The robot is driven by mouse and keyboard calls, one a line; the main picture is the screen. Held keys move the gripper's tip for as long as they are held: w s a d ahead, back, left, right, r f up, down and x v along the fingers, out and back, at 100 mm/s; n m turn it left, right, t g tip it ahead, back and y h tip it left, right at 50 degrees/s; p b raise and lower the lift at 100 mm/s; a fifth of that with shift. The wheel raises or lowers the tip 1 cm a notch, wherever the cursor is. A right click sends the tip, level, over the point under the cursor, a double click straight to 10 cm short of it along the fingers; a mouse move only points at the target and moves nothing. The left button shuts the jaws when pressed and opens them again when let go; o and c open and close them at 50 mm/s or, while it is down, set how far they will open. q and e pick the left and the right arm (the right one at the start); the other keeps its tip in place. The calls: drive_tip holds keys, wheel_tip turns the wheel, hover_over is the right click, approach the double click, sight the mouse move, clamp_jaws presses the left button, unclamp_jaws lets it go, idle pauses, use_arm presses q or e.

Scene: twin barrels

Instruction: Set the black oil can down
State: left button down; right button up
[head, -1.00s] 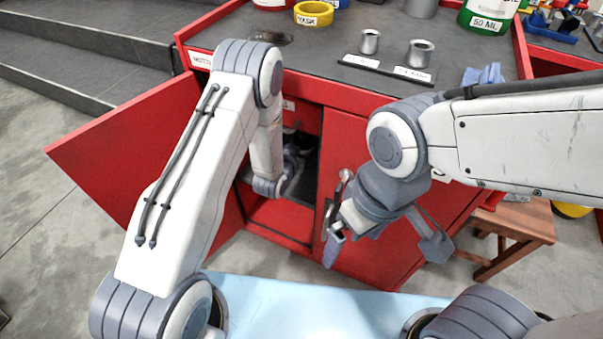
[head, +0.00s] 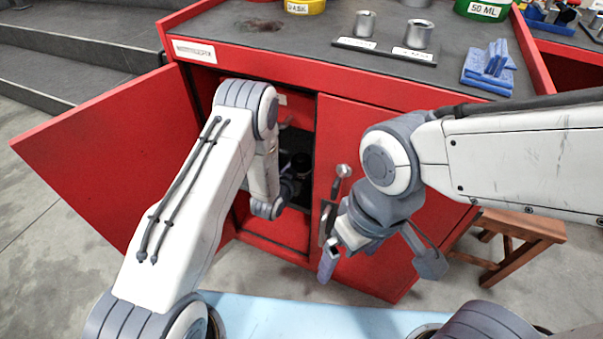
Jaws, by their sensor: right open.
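A dark object (head: 301,163), possibly the black oil can, shows partly inside the open red cabinet; I cannot be sure what it is. My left arm reaches into the cabinet opening. Its wrist and part of my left gripper (head: 289,187) show close to the dark object, but the fingertips are hidden behind the arm and in shadow. I cannot tell whether they touch it. My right gripper (head: 379,263) is open and empty, its fingers spread wide in front of the closed right cabinet door (head: 410,240), beside the door's handle.
The left cabinet door (head: 112,150) stands wide open. A wooden stool (head: 510,235) stands at right.

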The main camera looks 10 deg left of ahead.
use_arm(q)
drive_tip(key=shift+r, duration=0.15)
unclamp_jaws()
drive_tip(key=shift+f, duration=0.2)
drive_tip(key=shift+s+a+r, duration=0.1)
drive_tip(key=shift+s+r, duration=0.15)
drive_tip(key=shift+r, duration=0.1)
drive_tip(key=p+v, duration=0.4)
drive_tip(key=v, duration=0.7)
drive_tip(key=shift+s+p, duration=0.2)
drive_tip(key=shift+p, duration=0.1)
drive_tip(key=shift+w, duration=0.1)
